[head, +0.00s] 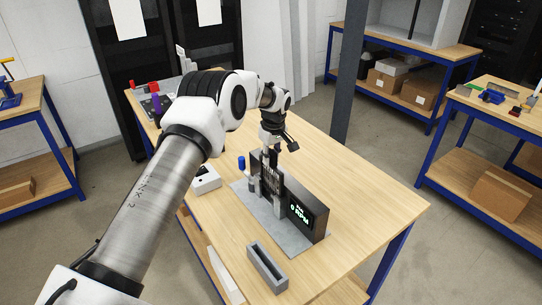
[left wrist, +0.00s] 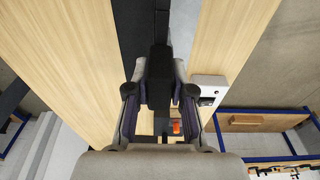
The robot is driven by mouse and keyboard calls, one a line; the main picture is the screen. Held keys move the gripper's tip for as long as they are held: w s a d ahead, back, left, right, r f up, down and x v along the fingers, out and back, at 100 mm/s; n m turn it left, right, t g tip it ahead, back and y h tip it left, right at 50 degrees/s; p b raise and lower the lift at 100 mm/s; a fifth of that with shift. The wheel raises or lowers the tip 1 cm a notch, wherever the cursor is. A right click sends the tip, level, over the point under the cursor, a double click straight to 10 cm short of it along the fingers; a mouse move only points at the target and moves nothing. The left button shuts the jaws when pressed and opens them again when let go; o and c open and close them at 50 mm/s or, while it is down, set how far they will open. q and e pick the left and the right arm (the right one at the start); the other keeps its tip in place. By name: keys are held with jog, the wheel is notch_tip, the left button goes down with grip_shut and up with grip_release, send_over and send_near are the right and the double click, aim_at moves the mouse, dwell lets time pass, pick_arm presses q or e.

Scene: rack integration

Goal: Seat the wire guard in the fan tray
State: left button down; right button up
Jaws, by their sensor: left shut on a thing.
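My left gripper (head: 270,150) reaches down over the fan tray from behind and is shut on a dark piece, which I take to be the wire guard; its outline is hard to make out in the head view. In the left wrist view the left gripper (left wrist: 161,82) has a black block-like part (left wrist: 160,65) between its fingers. The fan tray (head: 307,214) is a dark upright unit with a lit RPM display, standing on a grey base plate (head: 291,246). The gripped piece is close above or at the tray's left part; I cannot tell whether they touch. My right gripper is out of view.
A grey slotted holder (head: 267,267) lies near the table's front edge. A white box (head: 206,179) and a blue-capped item (head: 241,163) stand left of the tray. The wooden table (head: 365,190) is clear to the right. A dark post (head: 351,75) rises behind it.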

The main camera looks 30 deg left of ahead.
pick_arm(q)
jog(key=shift+f+b, duration=1.05)
jog(key=shift+f, duration=1.3)
jog(key=c, duration=0.9)
grip_release()
jog(key=shift+c, duration=0.2)
jog(key=r, duration=0.4)
jog(key=d+r, duration=0.1)
jog(key=r, duration=0.6)
jog(key=shift+s+d+r, duration=0.15)
jog(key=shift+s+r, duration=0.25)
